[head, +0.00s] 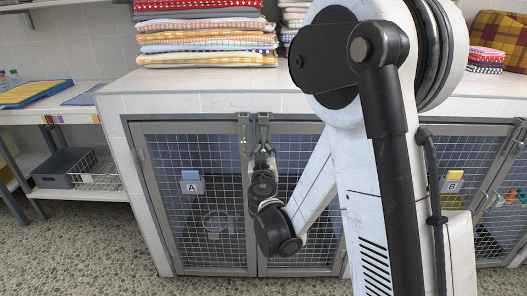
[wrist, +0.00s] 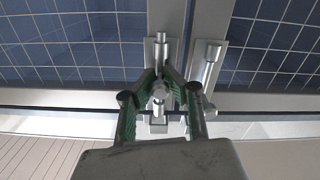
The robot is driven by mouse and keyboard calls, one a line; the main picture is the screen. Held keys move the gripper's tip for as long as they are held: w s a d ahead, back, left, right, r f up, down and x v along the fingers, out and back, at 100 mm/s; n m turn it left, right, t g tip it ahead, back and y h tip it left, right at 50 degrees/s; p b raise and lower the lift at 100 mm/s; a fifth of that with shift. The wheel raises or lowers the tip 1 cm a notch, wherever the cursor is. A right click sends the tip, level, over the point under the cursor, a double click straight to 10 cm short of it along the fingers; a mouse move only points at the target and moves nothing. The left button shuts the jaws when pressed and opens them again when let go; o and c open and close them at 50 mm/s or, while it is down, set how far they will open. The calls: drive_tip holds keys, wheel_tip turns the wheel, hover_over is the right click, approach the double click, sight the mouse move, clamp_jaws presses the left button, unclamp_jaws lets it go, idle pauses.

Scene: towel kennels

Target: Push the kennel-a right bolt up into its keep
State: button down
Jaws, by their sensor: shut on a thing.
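Kennel A (head: 192,232) has two mesh doors that meet below the counter, with a metal bolt on each at the top. The right bolt (head: 263,121) is partly covered by my gripper (head: 264,150). In the wrist view, which shows the kennel upside down, my gripper (wrist: 159,86) is shut on the knob of the right bolt (wrist: 161,50), one green-padded finger on each side. The keep (wrist: 158,126) lies on the frame beyond the fingers. Whether the rod's end is inside it is unclear. The left bolt (head: 243,133) stands beside it, clear of the fingers (wrist: 212,66).
A blue-topped tag A (head: 192,184) hangs on the left door. Folded towels (head: 206,34) are stacked on the white tiled counter (head: 150,101). Kennel B, with its tag (head: 452,182), is at right. A shelf with a grey bin (head: 62,167) stands at left.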

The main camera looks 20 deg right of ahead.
sight(264, 138)
drive_tip(key=shift+r+p, duration=1.05)
drive_tip(key=shift+r, duration=0.8)
drive_tip(key=shift+w+f, duration=0.1)
drive_tip(key=c, duration=1.6)
unclamp_jaws()
drive_tip(key=shift+c, duration=0.2)
drive_tip(key=v, duration=1.2)
